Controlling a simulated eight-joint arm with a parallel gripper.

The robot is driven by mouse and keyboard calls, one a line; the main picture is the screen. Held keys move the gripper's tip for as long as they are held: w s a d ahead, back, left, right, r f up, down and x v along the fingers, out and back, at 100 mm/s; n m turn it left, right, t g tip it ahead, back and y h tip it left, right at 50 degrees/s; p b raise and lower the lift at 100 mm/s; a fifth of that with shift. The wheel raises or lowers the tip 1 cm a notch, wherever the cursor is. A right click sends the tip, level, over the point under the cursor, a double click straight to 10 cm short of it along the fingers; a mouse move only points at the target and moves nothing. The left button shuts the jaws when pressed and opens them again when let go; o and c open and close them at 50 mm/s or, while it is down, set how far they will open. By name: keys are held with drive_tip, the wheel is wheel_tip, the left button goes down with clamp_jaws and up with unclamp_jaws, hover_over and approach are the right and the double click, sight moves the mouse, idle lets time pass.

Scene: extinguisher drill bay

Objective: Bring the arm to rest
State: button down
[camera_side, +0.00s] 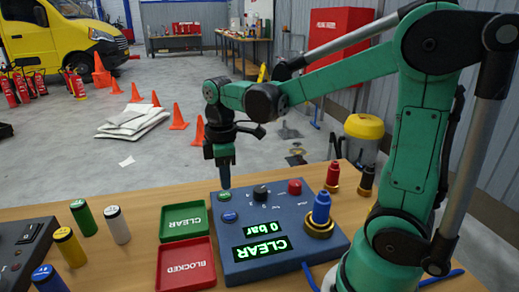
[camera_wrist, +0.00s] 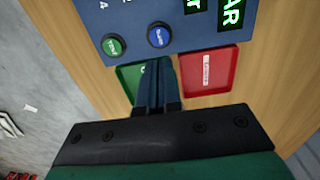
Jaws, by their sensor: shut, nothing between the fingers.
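My gripper (camera_side: 225,184) points down, fingers together and empty, over the far left corner of the blue test panel (camera_side: 285,264). It also shows in the wrist view (camera_wrist: 156,62), its fingers in front of the green tray. In the side view the fingertips are close above the green button (camera_wrist: 114,45); I cannot tell whether they touch it. A blue button (camera_wrist: 159,35) is beside it. The panel's displays (camera_side: 262,248) read "CLEAR" and "0 bar". A blue-topped piece (camera_side: 321,207) stands upright in a brass socket (camera_side: 319,229) on the panel.
An empty green CLEAR tray (camera_side: 184,222) and an empty red BLOCKED tray (camera_side: 186,264) lie left of the panel. Several upright cylinders, including a white one (camera_side: 118,226), stand further left. Red (camera_side: 333,175) and black (camera_side: 367,178) pieces stand behind right. Open floor lies beyond the table.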

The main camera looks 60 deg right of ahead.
drive_tip(key=s+a+r+m+t, duration=0.1)
drive_tip(key=s+a+m+t, duration=0.2)
drive_tip(key=m+t, duration=0.4)
drive_tip(key=shift+s+a+r+m, duration=0.3)
drive_tip(key=shift+a+r+m, duration=0.1)
drive_tip(key=shift+a+m, duration=0.45)
idle(1.2)
